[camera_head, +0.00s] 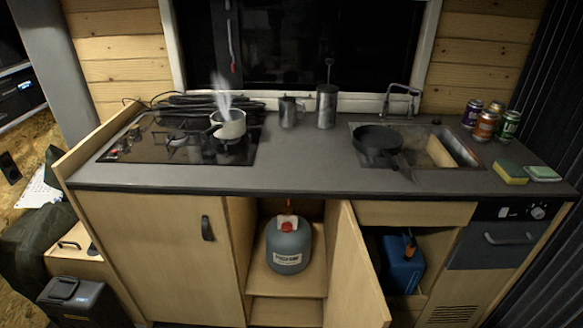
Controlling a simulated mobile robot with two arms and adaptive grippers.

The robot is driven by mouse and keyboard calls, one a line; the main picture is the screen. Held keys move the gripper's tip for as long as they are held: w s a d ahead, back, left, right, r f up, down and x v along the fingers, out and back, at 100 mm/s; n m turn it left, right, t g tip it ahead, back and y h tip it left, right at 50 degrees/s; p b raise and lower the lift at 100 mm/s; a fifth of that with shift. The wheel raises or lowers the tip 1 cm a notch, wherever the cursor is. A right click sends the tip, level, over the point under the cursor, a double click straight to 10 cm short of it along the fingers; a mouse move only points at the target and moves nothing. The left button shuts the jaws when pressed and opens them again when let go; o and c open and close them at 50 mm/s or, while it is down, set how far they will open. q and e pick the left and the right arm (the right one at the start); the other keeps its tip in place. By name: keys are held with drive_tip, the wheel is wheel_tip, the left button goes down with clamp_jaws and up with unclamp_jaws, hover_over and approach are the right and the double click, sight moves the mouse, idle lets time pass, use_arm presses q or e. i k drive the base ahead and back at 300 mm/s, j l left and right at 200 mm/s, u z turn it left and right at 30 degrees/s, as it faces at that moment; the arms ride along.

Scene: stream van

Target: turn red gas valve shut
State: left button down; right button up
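A grey gas bottle (289,251) with a white label stands upright on a shelf inside the open middle cupboard under the counter. A red part (287,226), which looks like the valve, sits on top of the bottle. A smaller orange-red piece (289,203) shows just above it, near the counter's underside. The details of the valve and which way it is turned are too small to tell. Neither of my grippers is in view.
The cupboard door (357,270) stands open to the right of the bottle. A closed door (165,255) is on the left. A steaming pot (228,125) sits on the hob (130,150). A blue container (403,265) stands in the right compartment.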

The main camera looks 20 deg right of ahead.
sight(286, 227)
drive_tip(key=l+u, duration=0.15)
drive_tip(key=l, duration=0.55)
drive_tip(key=l+u, duration=0.15)
drive_tip(key=l, duration=0.55)
drive_tip(key=k+l+u, duration=0.15)
drive_tip(key=l, duration=0.5)
